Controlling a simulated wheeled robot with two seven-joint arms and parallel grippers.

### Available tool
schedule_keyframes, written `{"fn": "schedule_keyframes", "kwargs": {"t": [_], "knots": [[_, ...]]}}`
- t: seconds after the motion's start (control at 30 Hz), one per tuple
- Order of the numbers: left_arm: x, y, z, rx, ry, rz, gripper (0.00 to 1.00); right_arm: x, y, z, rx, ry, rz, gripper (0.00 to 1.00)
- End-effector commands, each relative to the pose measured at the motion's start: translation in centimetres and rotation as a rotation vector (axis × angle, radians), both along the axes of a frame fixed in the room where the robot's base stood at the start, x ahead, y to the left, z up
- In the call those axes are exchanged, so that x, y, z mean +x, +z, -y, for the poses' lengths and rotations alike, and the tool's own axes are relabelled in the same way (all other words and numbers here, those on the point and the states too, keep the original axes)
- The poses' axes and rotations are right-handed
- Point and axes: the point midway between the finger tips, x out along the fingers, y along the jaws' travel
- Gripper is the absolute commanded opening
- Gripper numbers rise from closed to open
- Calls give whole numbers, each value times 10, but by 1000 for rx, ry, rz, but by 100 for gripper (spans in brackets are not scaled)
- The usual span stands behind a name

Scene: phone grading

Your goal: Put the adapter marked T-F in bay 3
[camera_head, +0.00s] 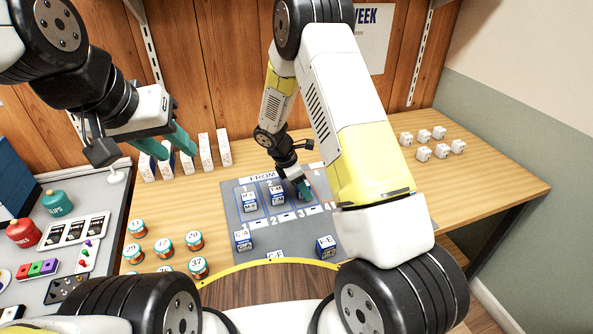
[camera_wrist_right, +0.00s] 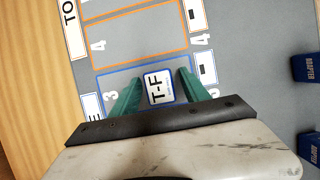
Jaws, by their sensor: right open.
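The adapter marked T-F (camera_wrist_right: 158,87) lies label up in bay 3 (camera_wrist_right: 113,72), inside its blue outline, in the right wrist view. My right gripper (camera_wrist_right: 161,77) is open, its green fingers on either side of the adapter with a gap to each. In the head view my right gripper (camera_head: 303,188) is down at the right end of the blue FROM bays of the grey mat (camera_head: 270,236), and its fingers hide most of bay 3. My left gripper (camera_head: 182,150) is open and empty, raised at the left above the table.
Other adapters stand in bays 1 (camera_head: 249,201) and 2 (camera_head: 277,193), and several along the mat's front. Numbered jars (camera_head: 194,240) and white boxes (camera_head: 204,153) are on the left. White cubes (camera_head: 424,153) stand at the back right. Orange bay 4 (camera_wrist_right: 135,38) looks empty.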

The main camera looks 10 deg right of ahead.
Motion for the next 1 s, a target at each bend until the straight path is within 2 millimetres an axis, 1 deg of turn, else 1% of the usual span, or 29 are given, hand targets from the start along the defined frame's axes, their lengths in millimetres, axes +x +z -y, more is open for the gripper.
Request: {"fn": "schedule_keyframes", "kwargs": {"t": [0.17,0.27,0.5,0.6,0.7,0.87,0.97,1.0], "knots": [[0,0,0,0,0,0,36,0,9,-3,2,0,3,54],[0,0,0,0,0,0,36,-1,24,-9,3,1,4,54],[0,0,0,0,0,0,36,-4,73,-29,2,1,5,54],[0,0,0,0,0,0,36,-6,90,-36,3,1,4,54],[0,0,0,0,0,0,36,-7,103,-41,1,0,3,54],[0,0,0,0,0,0,36,-9,116,-43,6,-12,7,54],[0,0,0,0,0,0,36,-15,136,-38,38,-75,38,54],[0,0,0,0,0,0,36,-20,148,-34,62,-122,61,54]]}}
